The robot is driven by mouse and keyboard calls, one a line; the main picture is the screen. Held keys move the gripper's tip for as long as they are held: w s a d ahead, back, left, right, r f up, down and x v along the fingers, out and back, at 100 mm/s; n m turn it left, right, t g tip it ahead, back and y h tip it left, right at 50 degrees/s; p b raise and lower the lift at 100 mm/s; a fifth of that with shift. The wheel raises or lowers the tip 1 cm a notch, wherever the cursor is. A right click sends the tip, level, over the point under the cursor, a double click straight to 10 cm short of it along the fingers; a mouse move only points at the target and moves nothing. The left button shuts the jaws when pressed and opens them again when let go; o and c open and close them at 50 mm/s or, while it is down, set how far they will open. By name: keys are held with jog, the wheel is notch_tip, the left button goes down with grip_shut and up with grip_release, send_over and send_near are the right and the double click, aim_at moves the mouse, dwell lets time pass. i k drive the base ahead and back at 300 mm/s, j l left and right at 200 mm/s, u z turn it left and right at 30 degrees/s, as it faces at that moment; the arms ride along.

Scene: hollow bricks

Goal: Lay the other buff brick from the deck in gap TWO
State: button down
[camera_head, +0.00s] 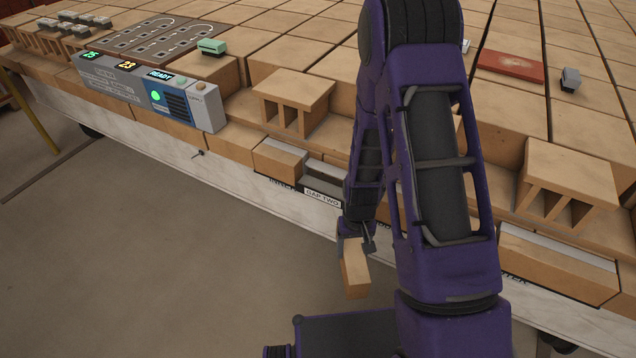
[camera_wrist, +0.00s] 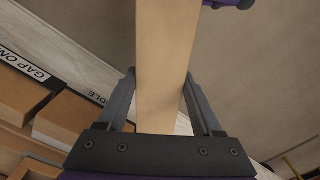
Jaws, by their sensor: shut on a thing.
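My gripper (camera_head: 357,243) is shut on a long buff brick (camera_head: 354,273) and holds it in the air, in front of the wall's near face and above the floor. In the wrist view the brick (camera_wrist: 166,65) stands between the two fingers and runs past them out of the top edge. The GAP TWO label (camera_head: 322,196) is on the near edge of the wall, left of my gripper. The slot above this label shows a pale floor. In the wrist view a GAP ONE label (camera_wrist: 25,65) shows at the left.
A control box (camera_head: 150,95) reading READY stands at the left. Hollow bricks stand on the deck left (camera_head: 293,92) and right (camera_head: 567,180) of my arm. A pale-topped brick (camera_head: 280,160) lies left of the GAP TWO slot. A red plate (camera_head: 511,67) lies farther back.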

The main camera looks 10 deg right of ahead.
aim_at(327, 188)
jog(key=i+j, duration=0.4)
jog(key=j, duration=0.25)
jog(key=i+j, duration=0.1)
jog(key=i, duration=0.45)
